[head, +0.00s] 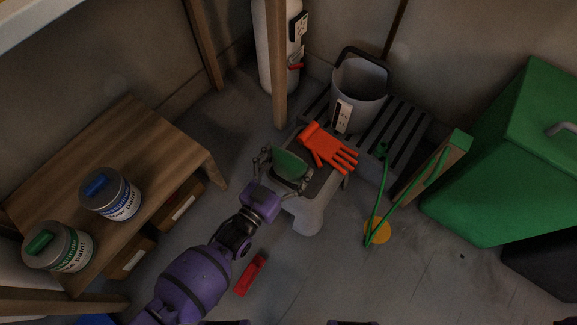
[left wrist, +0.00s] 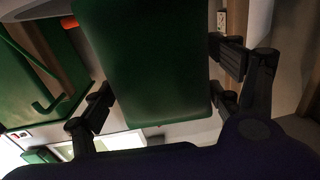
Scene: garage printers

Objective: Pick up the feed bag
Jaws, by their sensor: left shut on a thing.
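The feed bag looks to be the dark green block-like thing (head: 291,164) between the fingers of my left gripper (head: 283,172) in the head view. The gripper is shut on it, just over a small grey stool (head: 307,211). In the left wrist view the green bag (left wrist: 150,60) fills the middle, with black fingers on both sides of it. Its lower part is hidden by the gripper, and I cannot tell if it still touches the stool. My right gripper is not in view.
An orange glove (head: 327,148) lies at the stool's back edge, close to the bag. A grey bucket (head: 360,90) stands on a slatted rack behind. A wooden post (head: 278,70) rises behind the gripper. A green bin (head: 500,160) is at right. A red object (head: 250,275) lies on the floor.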

